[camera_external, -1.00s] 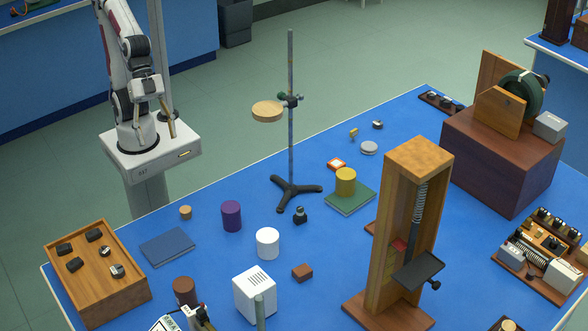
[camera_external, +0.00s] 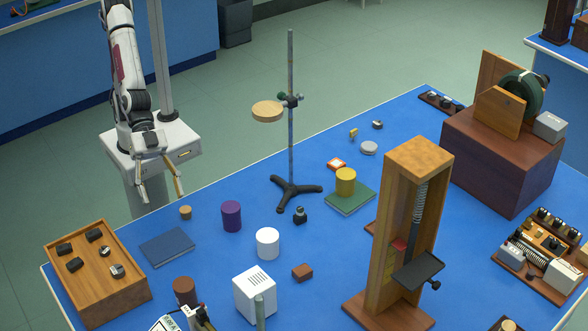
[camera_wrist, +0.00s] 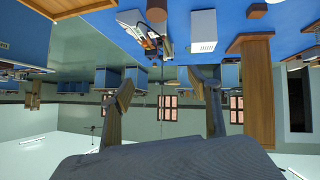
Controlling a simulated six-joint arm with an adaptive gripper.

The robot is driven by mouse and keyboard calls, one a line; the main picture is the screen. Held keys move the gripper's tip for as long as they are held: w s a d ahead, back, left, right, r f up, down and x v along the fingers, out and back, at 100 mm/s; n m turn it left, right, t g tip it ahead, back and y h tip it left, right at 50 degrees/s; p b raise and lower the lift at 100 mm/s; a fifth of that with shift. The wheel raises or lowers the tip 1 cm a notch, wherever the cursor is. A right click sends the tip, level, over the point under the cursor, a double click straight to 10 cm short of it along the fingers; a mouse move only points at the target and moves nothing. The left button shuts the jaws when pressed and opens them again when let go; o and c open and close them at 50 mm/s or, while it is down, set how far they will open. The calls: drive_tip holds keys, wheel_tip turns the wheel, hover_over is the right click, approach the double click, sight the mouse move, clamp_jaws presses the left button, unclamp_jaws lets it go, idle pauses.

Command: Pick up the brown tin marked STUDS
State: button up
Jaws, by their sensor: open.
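A brown cylindrical tin (camera_external: 184,291) stands on the blue bench near the front left in the external view, partly hidden by a device in front of it. No STUDS marking is readable on it. A brown round shape at the top of the wrist view (camera_wrist: 157,12) appears to be the same tin. My gripper (camera_external: 163,198) is open and empty, in the air just off the bench's back-left edge, well away from the tin. Its two spread fingers (camera_wrist: 161,85) also show in the wrist view, with nothing between them.
Near the tin are a white box (camera_external: 255,296), a wooden tray (camera_external: 130,290) and a blue book (camera_external: 167,246). White (camera_external: 267,243) and purple (camera_external: 231,216) cylinders stand further back. A tall clamp stand (camera_external: 291,150) and a wooden tower (camera_external: 415,160) rise from the bench.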

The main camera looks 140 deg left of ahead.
drive_tip(key=w+d+f+t+y, duration=0.1)
drive_tip(key=w+d+f, duration=0.2)
drive_tip(key=w+f, duration=0.35)
drive_tip(key=n+t+y, duration=0.2)
drive_tip(key=y, duration=0.1)
hover_over(183, 274)
wheel_tip(183, 274, down, 8)
drive_tip(key=shift+s+f, duration=0.15)
drive_tip(key=shift+f, duration=0.5)
drive_tip(key=shift+f, duration=1.75)
